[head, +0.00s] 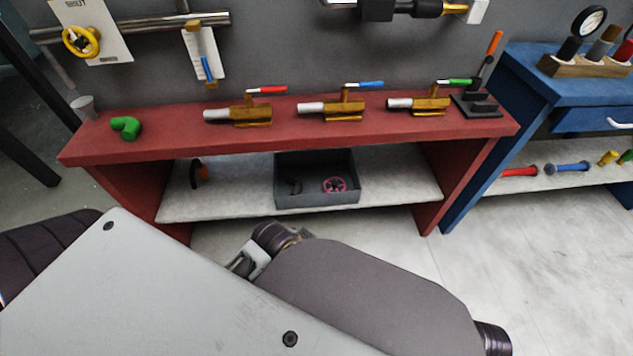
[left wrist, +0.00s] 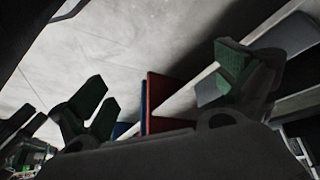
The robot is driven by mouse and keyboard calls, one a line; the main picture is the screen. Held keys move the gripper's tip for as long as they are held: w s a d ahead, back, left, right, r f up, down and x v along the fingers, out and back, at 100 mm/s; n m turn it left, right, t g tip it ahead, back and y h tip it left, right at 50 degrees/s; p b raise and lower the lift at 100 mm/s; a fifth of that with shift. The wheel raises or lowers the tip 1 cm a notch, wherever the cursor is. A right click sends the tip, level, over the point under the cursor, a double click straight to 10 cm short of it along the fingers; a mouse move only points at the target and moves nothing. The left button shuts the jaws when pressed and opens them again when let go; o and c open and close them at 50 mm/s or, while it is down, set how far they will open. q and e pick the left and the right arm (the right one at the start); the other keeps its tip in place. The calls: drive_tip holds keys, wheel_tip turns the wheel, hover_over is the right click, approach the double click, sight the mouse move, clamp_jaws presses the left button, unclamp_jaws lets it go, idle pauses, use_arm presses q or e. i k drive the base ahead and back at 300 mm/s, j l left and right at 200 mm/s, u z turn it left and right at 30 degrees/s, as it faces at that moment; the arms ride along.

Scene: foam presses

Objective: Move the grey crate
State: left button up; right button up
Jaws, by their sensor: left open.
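The grey crate (head: 318,200) is an open box on the pale lower shelf of the red bench. It holds a pink handwheel (head: 334,184) and a small dark piece (head: 295,186). My left gripper (left wrist: 165,82) is open in the left wrist view, its two green-padded fingers wide apart with nothing between them. A grey shape (left wrist: 288,36) beyond its right finger may be the crate, but I cannot tell. In the head view my arm links fill the foreground below the shelf and I cannot make out the fingers. My right gripper is not in view.
The red bench (head: 175,134) carries several brass valves with coloured levers, and a green elbow (head: 126,128). A dark and orange tool (head: 198,174) stands on the shelf left of the crate. The shelf right of the crate is clear. A blue bench (head: 530,85) stands at right.

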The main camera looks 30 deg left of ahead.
sight(311, 167)
drive_tip(key=i+u, duration=0.45)
drive_tip(key=i+l+u, duration=0.15)
drive_tip(key=u, duration=0.3)
drive_tip(key=i+l+u, duration=0.3)
drive_tip(key=u, duration=0.15)
